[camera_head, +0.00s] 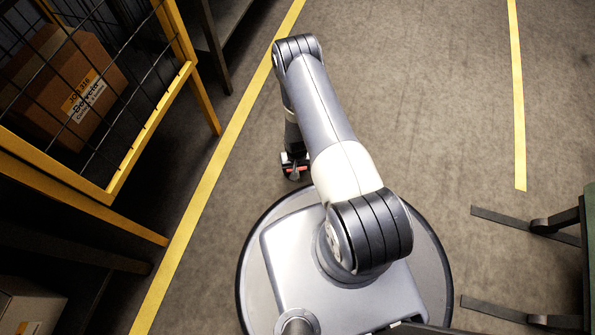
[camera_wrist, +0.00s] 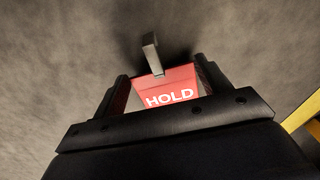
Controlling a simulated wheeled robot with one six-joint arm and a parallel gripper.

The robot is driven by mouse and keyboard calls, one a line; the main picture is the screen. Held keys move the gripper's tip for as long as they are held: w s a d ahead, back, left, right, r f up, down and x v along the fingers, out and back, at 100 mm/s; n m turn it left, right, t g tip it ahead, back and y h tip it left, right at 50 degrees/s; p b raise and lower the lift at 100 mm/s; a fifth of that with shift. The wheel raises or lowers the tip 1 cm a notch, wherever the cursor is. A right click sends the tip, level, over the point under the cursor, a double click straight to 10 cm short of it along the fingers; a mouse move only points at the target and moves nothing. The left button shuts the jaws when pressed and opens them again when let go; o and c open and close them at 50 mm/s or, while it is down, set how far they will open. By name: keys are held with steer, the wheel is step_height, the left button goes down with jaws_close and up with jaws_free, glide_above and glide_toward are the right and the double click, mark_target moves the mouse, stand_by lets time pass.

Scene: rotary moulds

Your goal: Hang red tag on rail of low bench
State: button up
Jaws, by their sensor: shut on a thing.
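The red tag (camera_wrist: 172,86) is in the wrist view, with the white word HOLD on it and a grey metal hook (camera_wrist: 152,54) standing up from its top edge. My gripper (camera_wrist: 164,88) is shut on the tag, with a dark finger on each side of it. The tag's lower part is hidden behind the gripper body. In the head view my gripper (camera_head: 294,165) hangs low beside my base, and a small bit of red shows there. I cannot make out a low bench or its rail for certain in either view.
A yellow-framed mesh cage (camera_head: 150,130) with a cardboard box (camera_head: 62,85) stands at left. A dark table or shelf (camera_head: 222,20) is behind it. Dark green legs with flat feet (camera_head: 540,226) are at the right edge. The floor between the yellow lines (camera_head: 518,110) is clear.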

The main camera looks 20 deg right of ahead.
steer(key=shift+w+d+b, duration=0.2)
steer(key=shift+w+b, duration=0.75)
steer(key=shift+w, duration=0.5)
steer(key=shift+w+d+b, duration=0.15)
steer(key=shift+w+b, duration=0.8)
steer(key=shift+w, duration=0.45)
steer(key=shift+w+d, duration=0.2)
steer(key=shift+w, duration=1.2)
